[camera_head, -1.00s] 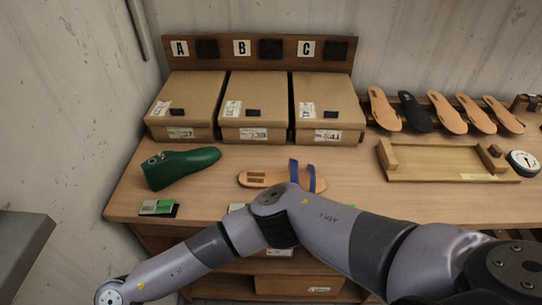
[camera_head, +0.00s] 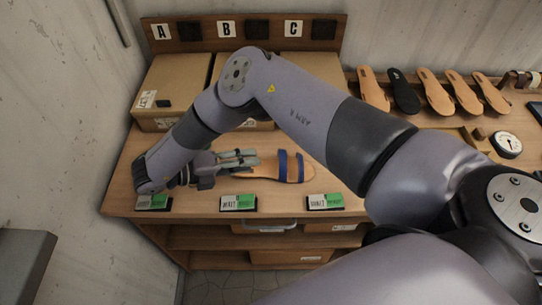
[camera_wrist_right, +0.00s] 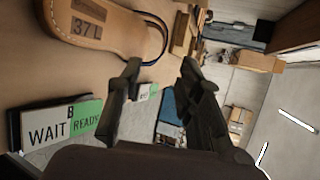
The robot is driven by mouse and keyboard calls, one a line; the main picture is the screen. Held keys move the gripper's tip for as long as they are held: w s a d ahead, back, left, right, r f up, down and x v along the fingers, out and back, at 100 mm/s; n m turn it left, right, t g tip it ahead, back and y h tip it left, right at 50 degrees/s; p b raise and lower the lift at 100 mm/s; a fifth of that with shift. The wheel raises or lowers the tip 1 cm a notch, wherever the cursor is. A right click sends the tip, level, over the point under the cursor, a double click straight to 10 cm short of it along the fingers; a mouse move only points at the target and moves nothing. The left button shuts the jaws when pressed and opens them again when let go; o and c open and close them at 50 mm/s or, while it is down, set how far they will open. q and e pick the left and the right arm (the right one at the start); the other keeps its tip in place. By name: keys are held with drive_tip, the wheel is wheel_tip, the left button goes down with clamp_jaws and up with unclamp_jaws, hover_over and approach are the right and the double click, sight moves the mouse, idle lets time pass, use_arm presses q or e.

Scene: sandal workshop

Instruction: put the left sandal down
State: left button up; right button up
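The left sandal (camera_head: 267,169), tan with two blue straps, lies on the workbench, toe to the right. The right wrist view shows its heel end, marked 37 L (camera_wrist_right: 95,22), at the upper left. My right gripper (camera_head: 250,158) is at the sandal's heel end in the head view. In the right wrist view its two fingers (camera_wrist_right: 162,72) stand apart with nothing between them, and the sandal is to the left of both. Whether a finger touches it I cannot tell. My left gripper is not in view.
WAIT/READY cards (camera_head: 238,203) line the bench's front edge; one (camera_wrist_right: 62,128) shows in the wrist view. Shoe boxes (camera_head: 168,85) stand behind under letters A, B, C. Several insoles (camera_head: 435,92) and a dial gauge (camera_head: 506,145) are at right. My right arm hides the green last's place.

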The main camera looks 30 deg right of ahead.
sight(283, 157)
drive_tip(key=p+x, duration=0.1)
drive_tip(key=x, duration=0.5)
drive_tip(key=shift+d+p, duration=0.2)
drive_tip(key=shift+p, duration=0.1)
drive_tip(key=p+x, duration=0.2)
drive_tip(key=x, duration=0.1)
drive_tip(key=p+x, duration=0.1)
drive_tip(key=shift+d+r, duration=0.15)
drive_tip(key=shift+d, duration=0.35)
drive_tip(key=shift+s+d, duration=0.1)
drive_tip(key=shift+d, duration=0.1)
drive_tip(key=shift+a, duration=0.1)
drive_tip(key=shift+c, duration=0.4)
clamp_jaws()
drive_tip(key=shift+s+f, duration=0.15)
drive_tip(key=shift+f, duration=0.2)
